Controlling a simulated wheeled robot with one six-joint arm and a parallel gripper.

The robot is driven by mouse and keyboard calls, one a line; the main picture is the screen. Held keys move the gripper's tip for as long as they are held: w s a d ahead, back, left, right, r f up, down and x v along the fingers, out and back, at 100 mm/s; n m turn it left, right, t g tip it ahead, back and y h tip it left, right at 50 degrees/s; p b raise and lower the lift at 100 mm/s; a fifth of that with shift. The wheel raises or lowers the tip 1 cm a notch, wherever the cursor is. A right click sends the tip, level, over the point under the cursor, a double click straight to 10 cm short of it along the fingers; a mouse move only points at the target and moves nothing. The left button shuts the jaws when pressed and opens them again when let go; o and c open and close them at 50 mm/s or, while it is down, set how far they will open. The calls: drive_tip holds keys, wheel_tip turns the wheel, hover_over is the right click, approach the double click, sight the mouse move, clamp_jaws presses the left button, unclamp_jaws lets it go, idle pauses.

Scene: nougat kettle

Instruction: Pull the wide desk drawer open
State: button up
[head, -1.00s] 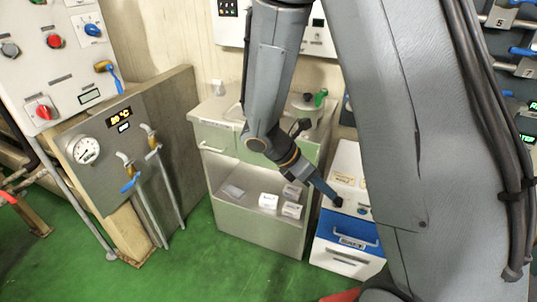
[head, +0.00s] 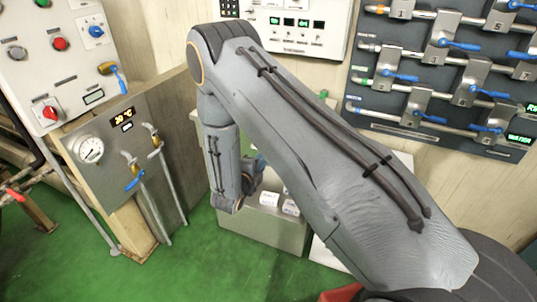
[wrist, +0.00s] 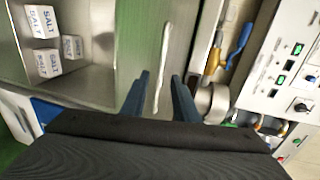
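The wide drawer front (wrist: 183,40) is a grey-green panel in the wrist view, beside the desk's open shelf. Its pale bar handle (wrist: 164,50) runs nearly upright in that picture. My gripper (wrist: 160,76) is open, with one dark blue finger on each side of the handle's lower part in the picture. I cannot tell whether the fingers touch it or how deep they reach. The drawer looks closed. In the head view my arm hides the drawer and handle; only the lower desk (head: 262,229) shows.
Several white salt boxes (wrist: 41,22) stand in the open shelf. A blue-and-white salt container (wrist: 42,108) is at the lower left of the wrist view. A valve panel (head: 135,150) stands left of the desk. Green floor (head: 195,270) in front is clear.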

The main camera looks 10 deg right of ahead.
drive_tip(key=shift+p+x, duration=0.5)
drive_tip(key=shift+x, duration=2)
clamp_jaws()
